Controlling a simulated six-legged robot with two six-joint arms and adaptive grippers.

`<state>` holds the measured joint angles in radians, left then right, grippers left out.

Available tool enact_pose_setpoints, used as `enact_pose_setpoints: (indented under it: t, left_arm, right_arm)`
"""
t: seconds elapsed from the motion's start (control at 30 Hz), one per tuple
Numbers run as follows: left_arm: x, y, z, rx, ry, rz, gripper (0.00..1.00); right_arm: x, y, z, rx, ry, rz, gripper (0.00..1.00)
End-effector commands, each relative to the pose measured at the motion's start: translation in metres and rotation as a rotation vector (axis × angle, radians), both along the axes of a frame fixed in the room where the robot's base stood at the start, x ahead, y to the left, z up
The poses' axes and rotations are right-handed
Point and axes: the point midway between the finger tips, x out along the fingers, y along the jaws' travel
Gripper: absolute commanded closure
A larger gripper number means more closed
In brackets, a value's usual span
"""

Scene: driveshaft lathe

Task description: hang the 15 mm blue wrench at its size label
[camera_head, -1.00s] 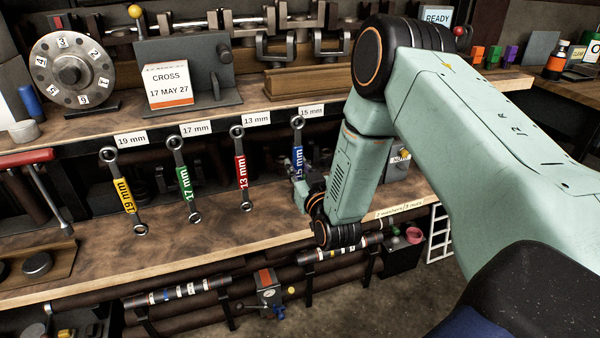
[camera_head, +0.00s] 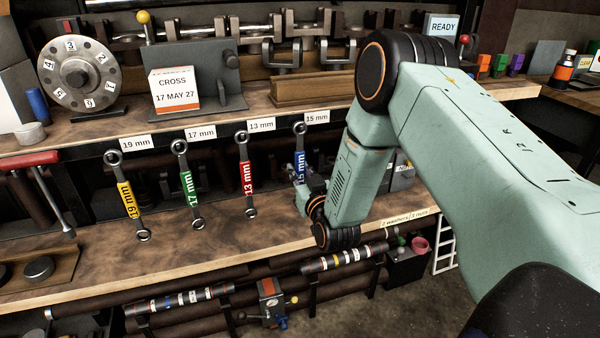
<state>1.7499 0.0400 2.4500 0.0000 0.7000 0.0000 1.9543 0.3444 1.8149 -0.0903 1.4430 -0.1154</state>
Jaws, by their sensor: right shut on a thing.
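The blue 15 mm wrench (camera_head: 300,160) is upright below the 15 mm label (camera_head: 317,117) on the shelf edge. Its upper ring is just under the label. I cannot tell whether the ring is on a hook. My right gripper (camera_head: 302,180) is shut on the wrench's lower part, which the gripper hides. My left gripper is not in view.
The yellow 19 mm (camera_head: 127,197), green 17 mm (camera_head: 189,184) and red 13 mm (camera_head: 246,177) wrenches hang in a row to the left, below their labels. The wooden bench top (camera_head: 190,250) below them is mostly clear.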

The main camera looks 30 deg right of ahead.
Motion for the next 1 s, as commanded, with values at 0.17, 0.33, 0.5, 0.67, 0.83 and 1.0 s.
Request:
enact_pose_setpoints:
  t: [0.17, 0.33, 0.5, 0.67, 0.83, 1.0]
  left_arm:
    - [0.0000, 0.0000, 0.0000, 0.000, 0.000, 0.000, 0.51]
    - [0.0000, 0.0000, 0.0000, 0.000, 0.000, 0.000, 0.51]
    - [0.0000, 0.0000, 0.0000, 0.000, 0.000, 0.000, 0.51]
    - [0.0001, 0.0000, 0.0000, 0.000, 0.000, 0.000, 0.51]
    - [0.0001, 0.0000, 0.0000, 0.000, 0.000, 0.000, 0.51]
    - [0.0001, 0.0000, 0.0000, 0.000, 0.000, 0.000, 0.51]
  right_arm:
    - [0.0002, 0.0001, 0.0007, 0.000, -0.002, 0.000, 1.00]
    - [0.0002, 0.0001, 0.0008, 0.000, -0.002, 0.000, 0.72]
    - [0.0001, 0.0001, 0.0005, 0.000, -0.002, 0.000, 0.58]
    - [0.0000, 0.0001, 0.0003, 0.000, -0.001, 0.000, 0.51]
    - [-0.0004, 0.0001, -0.0006, 0.000, 0.002, 0.000, 0.51]
    - [-0.0082, 0.0017, -0.0010, 0.000, 0.002, 0.000, 0.51]
